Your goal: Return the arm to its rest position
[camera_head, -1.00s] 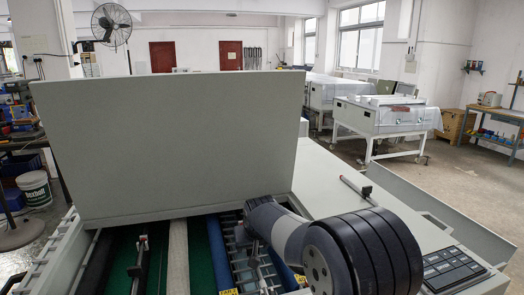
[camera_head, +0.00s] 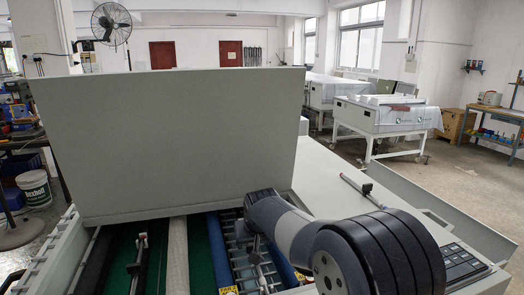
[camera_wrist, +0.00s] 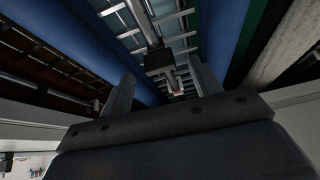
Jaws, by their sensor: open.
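My gripper (camera_wrist: 160,92) shows in the wrist view, with its two dark fingers spread apart and no object clearly held between them. Beyond the fingers are the rollers and slatted rack of the plate processor. In the head view my arm reaches over the right part of the processor's open bay, and the gripper's fingers are hidden there. The processor's grey lid (camera_head: 170,145) stands raised behind the bay.
The bay holds a blue roller (camera_head: 217,250), a pale roller (camera_head: 178,255) and a green strip (camera_head: 202,265). A black keypad (camera_head: 460,265) lies right of my arm.

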